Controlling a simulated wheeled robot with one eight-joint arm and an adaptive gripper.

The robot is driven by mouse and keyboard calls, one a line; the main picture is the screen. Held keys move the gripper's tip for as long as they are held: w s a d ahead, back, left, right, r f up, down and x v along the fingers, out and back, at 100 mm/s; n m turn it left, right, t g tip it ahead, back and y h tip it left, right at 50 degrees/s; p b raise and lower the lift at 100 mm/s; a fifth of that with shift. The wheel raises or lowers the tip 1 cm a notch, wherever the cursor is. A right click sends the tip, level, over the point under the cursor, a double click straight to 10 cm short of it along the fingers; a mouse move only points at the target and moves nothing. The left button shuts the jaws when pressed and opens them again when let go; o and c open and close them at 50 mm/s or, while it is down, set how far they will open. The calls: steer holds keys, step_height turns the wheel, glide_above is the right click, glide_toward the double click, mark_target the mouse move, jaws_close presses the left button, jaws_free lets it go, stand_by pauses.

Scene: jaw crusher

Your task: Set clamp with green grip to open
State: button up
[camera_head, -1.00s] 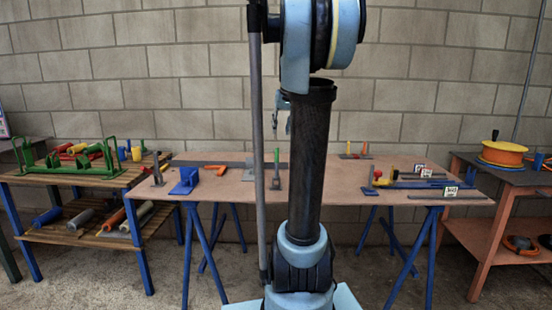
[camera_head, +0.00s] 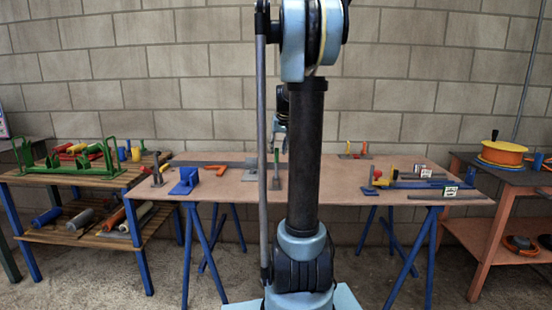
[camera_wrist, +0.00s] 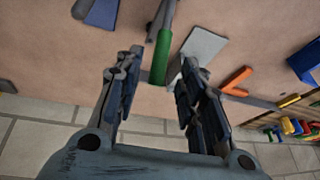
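The clamp with the green grip stands on the table, and its green grip (camera_head: 276,162) points up above a grey base (camera_head: 275,184). In the wrist view the green grip (camera_wrist: 162,55) runs from a grey lever down between my finger ends. My gripper (camera_wrist: 161,62) is open, with one finger on each side of the grip in the picture; I see no clear contact, and the depth between them is hard to tell. In the head view my gripper (camera_head: 280,142) hangs just above the grip, partly hidden by my arm.
A blue bracket (camera_head: 185,181) and an orange piece (camera_head: 214,169) lie left of the clamp on the table (camera_head: 230,193). Blue bars (camera_head: 425,184) lie at the right. A green frame (camera_head: 70,163) is on the left bench; an orange reel (camera_head: 502,153) is on the right one.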

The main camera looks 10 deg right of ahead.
mark_target(277, 153)
steer(key=shift+x, duration=2.6)
jaws_close()
